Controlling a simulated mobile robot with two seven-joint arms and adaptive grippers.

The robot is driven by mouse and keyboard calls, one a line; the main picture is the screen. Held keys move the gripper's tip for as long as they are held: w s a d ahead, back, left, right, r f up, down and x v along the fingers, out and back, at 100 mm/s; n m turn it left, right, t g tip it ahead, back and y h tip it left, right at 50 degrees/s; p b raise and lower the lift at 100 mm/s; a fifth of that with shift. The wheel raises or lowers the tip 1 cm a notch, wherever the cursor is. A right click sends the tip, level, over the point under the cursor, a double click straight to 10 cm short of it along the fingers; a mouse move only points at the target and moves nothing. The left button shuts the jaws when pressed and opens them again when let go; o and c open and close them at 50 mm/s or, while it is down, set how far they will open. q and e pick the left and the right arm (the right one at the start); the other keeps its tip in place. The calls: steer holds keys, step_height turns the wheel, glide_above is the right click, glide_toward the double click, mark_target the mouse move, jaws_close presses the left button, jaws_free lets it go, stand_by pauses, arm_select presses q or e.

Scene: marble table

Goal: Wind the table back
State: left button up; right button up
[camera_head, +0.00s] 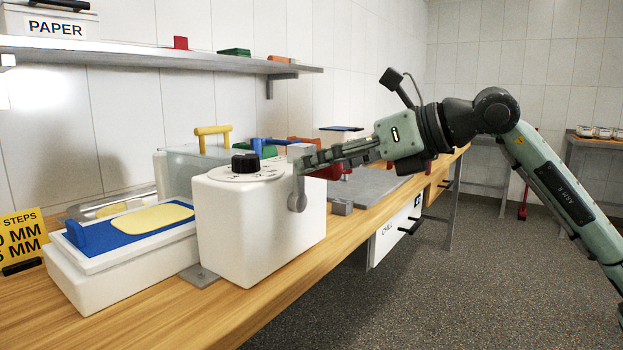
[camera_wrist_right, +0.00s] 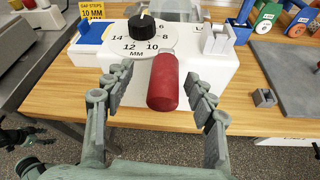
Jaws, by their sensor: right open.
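A white machine (camera_head: 255,225) stands on the wooden table, with a black knob (camera_head: 245,162) on a round dial marked in MM (camera_wrist_right: 140,38). A grey crank arm (camera_head: 298,192) is on its right side. A red handle (camera_wrist_right: 163,82) sticks out toward the wrist camera. My right gripper (camera_wrist_right: 160,95) is open, its fingers on both sides of the red handle with visible gaps. In the head view this gripper (camera_head: 305,160) is at the crank. Dark jointed parts at the left edge of the wrist view look like my left gripper (camera_wrist_right: 24,136); its jaws are unclear.
A white unit with a blue top and yellow slab (camera_head: 150,218) stands left of the machine. A grey plate (camera_head: 378,181) and small grey block (camera_head: 342,207) lie to its right. A shelf (camera_head: 150,50) runs along the wall. Free floor lies in front of the table (camera_head: 285,291).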

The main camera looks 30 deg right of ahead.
steer(key=shift+s+d+b, duration=0.25)
steer(key=shift+s+b, duration=0.05)
steer(key=shift+b, duration=0.05)
steer(key=b+v, duration=0.3)
steer(key=v, duration=0.3)
steer(key=shift+r, duration=0.1)
